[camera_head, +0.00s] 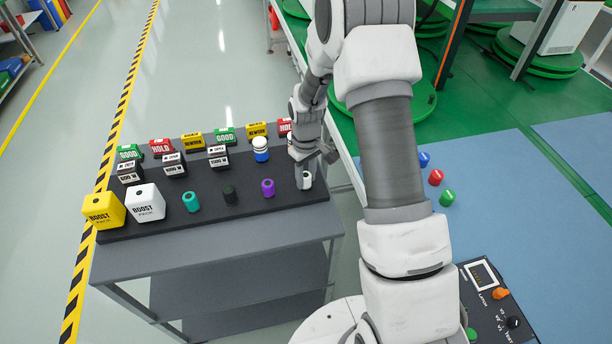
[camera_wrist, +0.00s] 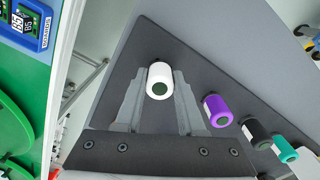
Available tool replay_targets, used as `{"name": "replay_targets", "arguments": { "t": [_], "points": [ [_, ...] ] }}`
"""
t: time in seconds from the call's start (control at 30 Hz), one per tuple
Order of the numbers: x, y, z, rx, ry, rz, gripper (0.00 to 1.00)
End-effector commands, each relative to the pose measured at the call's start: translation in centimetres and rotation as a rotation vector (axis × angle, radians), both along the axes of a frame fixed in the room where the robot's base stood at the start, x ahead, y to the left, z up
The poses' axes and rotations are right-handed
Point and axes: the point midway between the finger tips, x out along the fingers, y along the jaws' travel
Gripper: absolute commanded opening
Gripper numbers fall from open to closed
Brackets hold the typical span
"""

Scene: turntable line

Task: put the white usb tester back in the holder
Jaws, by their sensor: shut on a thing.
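The white usb tester (camera_head: 306,182) is a small white cylinder with a dark round end. It also shows in the wrist view (camera_wrist: 153,73), between the tips of my gripper (camera_wrist: 159,82). My gripper (camera_head: 305,172) is shut on it at the right end of the dark holder (camera_head: 160,220), in line with the purple cylinder (camera_head: 267,188), the black cylinder (camera_head: 230,194) and the teal cylinder (camera_head: 190,202). The tester looks upright. Its lower end is hidden, so I cannot tell whether it is seated or just above the holder.
The purple cylinder (camera_wrist: 216,110) is the nearest neighbour in the wrist view. A white-and-blue cylinder (camera_head: 260,150) and several labelled blocks stand behind the row. A yellow block (camera_head: 103,211) and a white block (camera_head: 146,203) stand at the left. The grey table's front strip (camera_head: 200,258) is clear.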

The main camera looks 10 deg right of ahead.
Motion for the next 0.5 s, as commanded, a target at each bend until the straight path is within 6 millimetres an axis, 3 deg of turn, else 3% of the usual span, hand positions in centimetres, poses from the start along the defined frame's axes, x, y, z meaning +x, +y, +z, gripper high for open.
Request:
{"name": "replay_targets", "arguments": {
  "t": [0.13, 0.17, 0.33, 0.5],
  "points": [
    [0.01, 0.0, -0.39, 0.0, 0.0, 0.0, 0.0],
    [0.02, 0.0, -0.31, 0.0, 0.0, 0.0, 0.42],
    [0.01, 0.0, -0.27, 0.0, 0.0, 0.0, 0.73],
    [0.01, 0.0, -0.27, 0.0, 0.0, 0.0, 0.73]
  ]
}}
